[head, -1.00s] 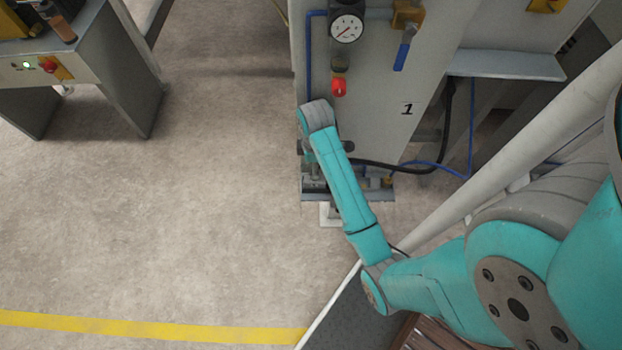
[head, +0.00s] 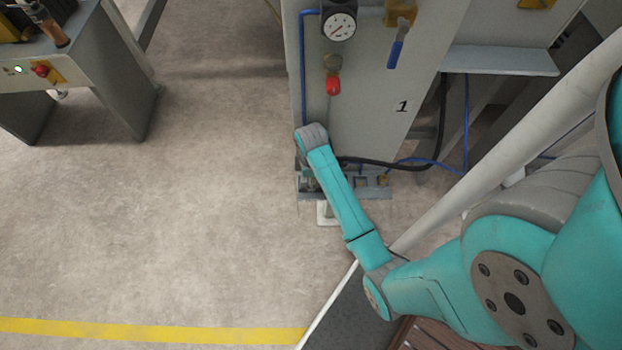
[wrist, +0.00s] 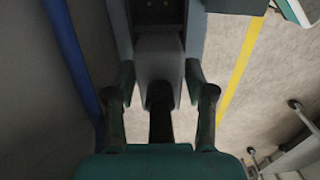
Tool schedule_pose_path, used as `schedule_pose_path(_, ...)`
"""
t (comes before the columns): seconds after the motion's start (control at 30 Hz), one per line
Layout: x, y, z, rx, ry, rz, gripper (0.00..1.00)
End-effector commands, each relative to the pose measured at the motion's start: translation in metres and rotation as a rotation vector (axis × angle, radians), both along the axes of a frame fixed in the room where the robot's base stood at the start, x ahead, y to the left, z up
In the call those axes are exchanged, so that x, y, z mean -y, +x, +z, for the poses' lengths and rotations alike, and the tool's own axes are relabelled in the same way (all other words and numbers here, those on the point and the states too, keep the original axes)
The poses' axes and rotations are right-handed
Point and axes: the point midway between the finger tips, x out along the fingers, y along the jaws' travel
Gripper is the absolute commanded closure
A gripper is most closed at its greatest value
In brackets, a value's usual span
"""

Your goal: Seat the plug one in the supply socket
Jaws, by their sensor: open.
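My gripper (wrist: 160,82) is open in the wrist view, with one finger on each side of a pale grey block (wrist: 158,58) that looks like plug one. A black cable or stem (wrist: 160,112) runs from the block back between the fingers. The block's far end meets a darker grey housing (wrist: 157,12) with small holes or screws, probably the supply socket. How deep the block sits in it cannot be told. In the head view my forearm and wrist cover the gripper and the plug, low at the machine's left edge.
The machine panel (head: 375,110) carries a gauge (head: 339,26), a red-capped fitting (head: 333,86) and a blue-handled valve (head: 396,52). A black cable (head: 400,164) and a blue hose (head: 430,162) run low to the right. Open floor (head: 180,220) lies left.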

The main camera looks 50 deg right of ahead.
Motion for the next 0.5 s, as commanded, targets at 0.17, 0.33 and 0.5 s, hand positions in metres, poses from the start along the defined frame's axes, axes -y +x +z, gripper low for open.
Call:
schedule_pose_path(0.17, 0.0001, 0.0001, 0.0003, 0.000, 0.000, 0.000, 0.76)
schedule_pose_path(0.33, 0.0001, 0.0003, 0.0006, 0.001, -0.001, 0.000, 1.00)
schedule_pose_path(0.5, 0.0001, 0.0003, 0.0009, 0.001, -0.001, 0.000, 1.00)
